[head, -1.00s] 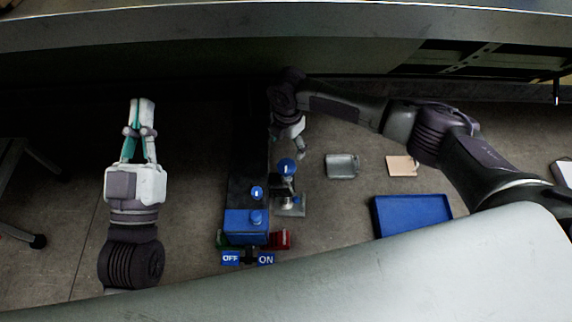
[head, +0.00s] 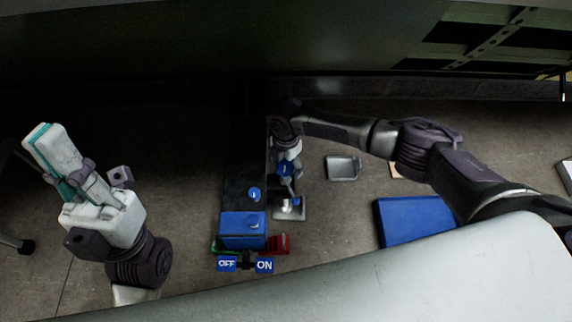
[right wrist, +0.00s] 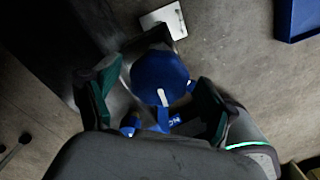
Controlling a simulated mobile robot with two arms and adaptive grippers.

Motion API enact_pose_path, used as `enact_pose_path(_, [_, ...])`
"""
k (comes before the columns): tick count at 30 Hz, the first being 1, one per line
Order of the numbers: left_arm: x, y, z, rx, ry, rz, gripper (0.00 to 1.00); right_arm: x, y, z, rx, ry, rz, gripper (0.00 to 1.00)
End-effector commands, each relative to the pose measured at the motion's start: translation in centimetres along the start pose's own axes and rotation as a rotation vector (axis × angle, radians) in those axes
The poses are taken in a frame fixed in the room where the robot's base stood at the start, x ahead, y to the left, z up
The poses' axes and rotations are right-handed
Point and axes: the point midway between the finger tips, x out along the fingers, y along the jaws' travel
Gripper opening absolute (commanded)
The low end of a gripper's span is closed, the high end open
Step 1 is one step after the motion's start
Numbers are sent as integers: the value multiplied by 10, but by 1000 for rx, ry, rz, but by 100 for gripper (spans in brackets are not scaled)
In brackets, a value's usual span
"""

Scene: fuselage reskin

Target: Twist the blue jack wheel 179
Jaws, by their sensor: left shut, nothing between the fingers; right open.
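The blue jack wheel (right wrist: 160,78) is a round blue knob with a white mark, seen between the fingers of my right gripper (right wrist: 154,98) in the right wrist view. The gripper is open, with one dark green finger on each side of the wheel; I cannot tell whether either touches it. In the head view the wheel (head: 285,168) sits on top of the jack (head: 290,208), and my right gripper is close above it, partly hidden by its wrist. My left gripper (head: 40,135) is shut and empty at the far left, away from the jack.
A dark block with a blue end (head: 243,232) and OFF and ON labels (head: 245,265) stands left of the jack. A blue tray (head: 405,222) and a grey plate (head: 342,168) lie to the right. A large panel spans the back.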

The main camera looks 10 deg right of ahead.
Motion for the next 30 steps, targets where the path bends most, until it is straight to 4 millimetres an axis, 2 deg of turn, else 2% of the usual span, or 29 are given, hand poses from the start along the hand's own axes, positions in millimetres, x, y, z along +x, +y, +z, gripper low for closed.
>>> enact_pose_path(7, [0,0,0,0,1,0,0,0,0,0,0,0,0,82])
enact_pose_path(15, [0,0,0,-1,0,0,0,0,0,0,0,0,0,38])
enact_pose_path(18, [0,0,0,-1,-1,0,0,0,0,0,0,0,-1,24])
enact_pose_path(30, [13,0,-2,-1,-2,0,0,-3,-1,0,92,1,-2,24])
